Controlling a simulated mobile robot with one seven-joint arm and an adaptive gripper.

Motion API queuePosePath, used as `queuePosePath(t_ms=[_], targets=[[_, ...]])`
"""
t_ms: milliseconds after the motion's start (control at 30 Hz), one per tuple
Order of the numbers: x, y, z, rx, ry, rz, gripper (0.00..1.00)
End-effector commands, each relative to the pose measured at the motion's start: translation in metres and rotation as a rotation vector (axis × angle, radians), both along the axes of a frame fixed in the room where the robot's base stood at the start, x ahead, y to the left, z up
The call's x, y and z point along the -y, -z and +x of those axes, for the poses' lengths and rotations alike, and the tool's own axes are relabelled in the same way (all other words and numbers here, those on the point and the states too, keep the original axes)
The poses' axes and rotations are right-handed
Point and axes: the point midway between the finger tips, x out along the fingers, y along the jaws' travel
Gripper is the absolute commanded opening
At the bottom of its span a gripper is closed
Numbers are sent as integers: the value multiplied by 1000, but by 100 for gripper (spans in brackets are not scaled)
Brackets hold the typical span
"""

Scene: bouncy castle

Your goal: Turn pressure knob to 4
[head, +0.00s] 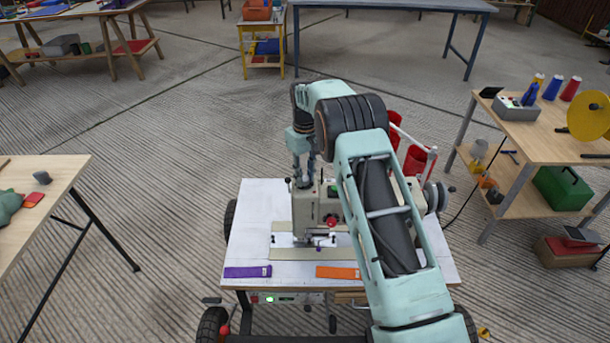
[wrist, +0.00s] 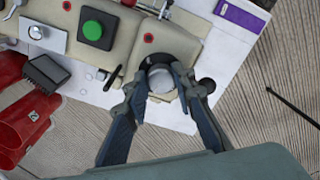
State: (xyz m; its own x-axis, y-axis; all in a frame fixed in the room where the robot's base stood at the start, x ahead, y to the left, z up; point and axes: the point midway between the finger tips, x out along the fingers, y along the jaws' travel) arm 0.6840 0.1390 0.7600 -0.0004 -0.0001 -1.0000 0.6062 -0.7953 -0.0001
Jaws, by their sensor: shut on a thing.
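The pressure knob (wrist: 160,81) is a round silver-grey knob on the end of the beige sewing machine (wrist: 185,42), seen from above in the wrist view. My gripper (wrist: 162,74) has one blue-grey finger on each side of the knob and is shut on it. I cannot read any number or mark on the knob. In the head view, my gripper (head: 303,172) points down at the left end of the sewing machine (head: 306,212), and the knob is hidden there.
The machine stands on a white-topped table (head: 253,210) with a purple strip (head: 247,272) and an orange strip (head: 338,272) at the front. A green button (wrist: 97,28) is near the knob. Wooden tables flank left and right.

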Motion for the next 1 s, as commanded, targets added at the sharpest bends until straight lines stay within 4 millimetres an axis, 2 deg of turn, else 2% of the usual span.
queuePosePath(t_ms=[600,1000], targets=[[-2,-1,0,2,577,2,0],[-3,-1,0,2,832,1,0]])
